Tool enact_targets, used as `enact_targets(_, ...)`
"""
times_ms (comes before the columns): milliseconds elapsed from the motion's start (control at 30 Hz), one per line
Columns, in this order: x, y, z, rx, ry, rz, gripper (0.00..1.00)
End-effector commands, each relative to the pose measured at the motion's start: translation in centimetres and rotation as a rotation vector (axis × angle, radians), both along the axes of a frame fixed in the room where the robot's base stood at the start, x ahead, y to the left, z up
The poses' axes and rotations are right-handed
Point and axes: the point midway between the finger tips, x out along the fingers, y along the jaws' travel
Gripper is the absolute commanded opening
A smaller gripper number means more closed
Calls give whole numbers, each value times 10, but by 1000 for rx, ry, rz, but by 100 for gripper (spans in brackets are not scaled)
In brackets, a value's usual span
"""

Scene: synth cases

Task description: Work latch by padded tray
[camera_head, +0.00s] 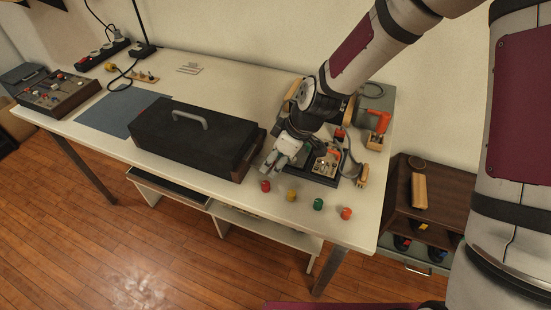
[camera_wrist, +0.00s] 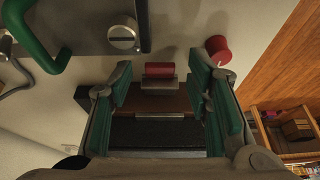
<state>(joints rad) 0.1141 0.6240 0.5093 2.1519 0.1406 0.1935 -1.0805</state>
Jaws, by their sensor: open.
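A long black case (camera_head: 195,140) with a grey top handle (camera_head: 190,118) lies on the white table, its brown end facing right. In the wrist view its brown end (camera_wrist: 178,101) shows beyond my fingers, with a dark red tab (camera_wrist: 159,70), which looks like the latch, sticking out from it. My gripper (camera_head: 272,163) is beside that end. Its green-padded fingers (camera_wrist: 160,82) are open, one on each side of the tab, with gaps; contact is not visible. A dark tray (camera_head: 318,179) holding small parts sits just right of my gripper, partly hidden by my arm.
Red (camera_head: 265,186), yellow (camera_head: 292,196), green (camera_head: 318,204) and orange (camera_head: 346,213) caps line the table's front edge. An orange-handled tool (camera_head: 379,126) stands behind right. A blue mat (camera_head: 113,115) and control box (camera_head: 55,92) lie left. A green handle (camera_wrist: 45,45) is close by.

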Motion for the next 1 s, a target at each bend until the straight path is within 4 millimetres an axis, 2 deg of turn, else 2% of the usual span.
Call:
enact_targets(100, 0, 0, 0, 0, 0, 0, 45)
enact_targets(133, 0, 0, 0, 0, 0, 0, 40)
enact_targets(300, 0, 0, 0, 0, -1, 0, 2)
enact_targets(667, 3, 1, 3, -21, -1, -2, 1)
enact_targets(1000, 6, 7, 12, -143, 40, -1, 1)
